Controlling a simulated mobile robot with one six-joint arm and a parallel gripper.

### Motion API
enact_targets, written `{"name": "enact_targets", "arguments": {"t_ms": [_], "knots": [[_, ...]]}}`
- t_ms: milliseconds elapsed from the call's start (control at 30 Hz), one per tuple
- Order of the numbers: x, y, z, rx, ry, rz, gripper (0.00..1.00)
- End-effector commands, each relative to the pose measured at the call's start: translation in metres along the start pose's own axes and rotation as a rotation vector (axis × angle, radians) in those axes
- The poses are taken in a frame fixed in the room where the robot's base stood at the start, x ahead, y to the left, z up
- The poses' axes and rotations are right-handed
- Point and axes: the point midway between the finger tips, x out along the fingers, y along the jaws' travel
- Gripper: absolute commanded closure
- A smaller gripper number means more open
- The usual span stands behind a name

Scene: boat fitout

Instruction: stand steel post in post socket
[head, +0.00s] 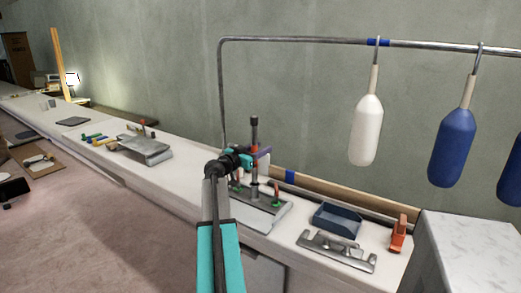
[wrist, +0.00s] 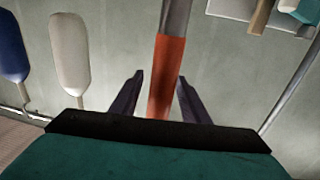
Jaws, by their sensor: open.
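The steel post (head: 254,131) stands upright in the head view, grey with a dark top and an orange band. The orange band (wrist: 168,75) fills the middle of the wrist view. My gripper (wrist: 159,79) is open, with one dark finger on each side of the post and a visible gap to each. In the head view my gripper (head: 260,154) is at the post's middle. The post's lower end meets a grey fitting, seemingly the post socket (head: 254,190), on a metal plate (head: 265,216). How deep it sits cannot be told.
Red-and-green pegs (head: 276,192) stand beside the post. A blue tray (head: 337,219), a steel bracket (head: 337,250) and an orange clamp-like object (head: 398,234) lie to the right. A white fender (head: 366,130) and blue fenders (head: 453,145) hang from a rail (head: 300,39) behind.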

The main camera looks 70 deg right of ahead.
Motion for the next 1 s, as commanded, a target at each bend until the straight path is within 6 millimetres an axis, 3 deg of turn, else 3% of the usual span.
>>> {"name": "enact_targets", "arguments": {"t_ms": [367, 1000], "knots": [[-0.015, 0.001, 0.001, 0.000, 0.000, 0.000, 0.58], [-0.111, 0.001, 0.001, 0.001, 0.000, -0.002, 0.58]]}}
